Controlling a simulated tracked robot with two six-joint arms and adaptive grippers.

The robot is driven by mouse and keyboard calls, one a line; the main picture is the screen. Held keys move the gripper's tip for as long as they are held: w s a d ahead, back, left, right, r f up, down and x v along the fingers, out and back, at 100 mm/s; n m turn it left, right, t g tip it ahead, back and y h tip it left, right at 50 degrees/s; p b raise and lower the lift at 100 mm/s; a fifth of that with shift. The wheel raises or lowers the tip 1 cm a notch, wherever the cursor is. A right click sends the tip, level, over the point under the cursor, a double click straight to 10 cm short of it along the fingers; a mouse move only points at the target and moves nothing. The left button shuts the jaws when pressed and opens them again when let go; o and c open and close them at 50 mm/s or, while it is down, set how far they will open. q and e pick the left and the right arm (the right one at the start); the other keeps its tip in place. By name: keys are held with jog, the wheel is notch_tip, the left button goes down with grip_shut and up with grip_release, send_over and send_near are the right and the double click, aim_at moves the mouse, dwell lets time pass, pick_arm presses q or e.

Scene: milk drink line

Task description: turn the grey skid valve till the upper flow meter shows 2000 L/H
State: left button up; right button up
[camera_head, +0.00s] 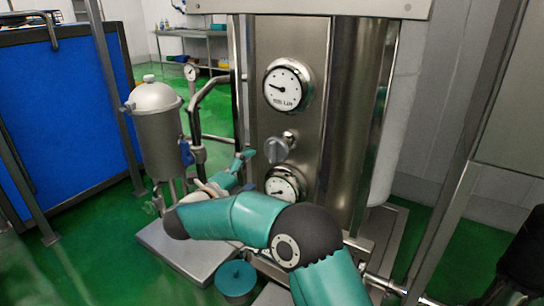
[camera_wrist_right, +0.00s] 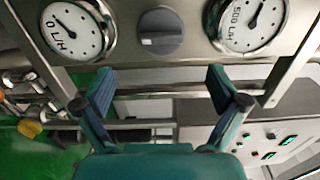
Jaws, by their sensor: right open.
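The grey skid valve (camera_head: 277,149) is a round knob on the steel column, between two round dials. In the right wrist view the valve (camera_wrist_right: 161,31) shows a raised bar with a pale mark. The lower flow meter (camera_head: 284,184) is partly covered by my right arm. My right gripper (camera_head: 246,157) is open and empty, left of the valve and apart from it. In the wrist view the valve lies beyond its spread fingers (camera_wrist_right: 160,82). My left gripper is out of view.
A steel canister (camera_head: 155,105) and pipes (camera_head: 207,90) stand close to the left of my right gripper. A blue panel (camera_head: 62,115) is further left. A teal round-topped object (camera_head: 236,278) is below my arm. Green floor (camera_head: 90,235) is open at lower left.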

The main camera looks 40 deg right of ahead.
aim_at(270, 155)
jog(key=x, duration=1)
jog(key=shift+w+d, duration=0.15)
jog(key=shift+d, duration=0.15)
jog(key=c, duration=1)
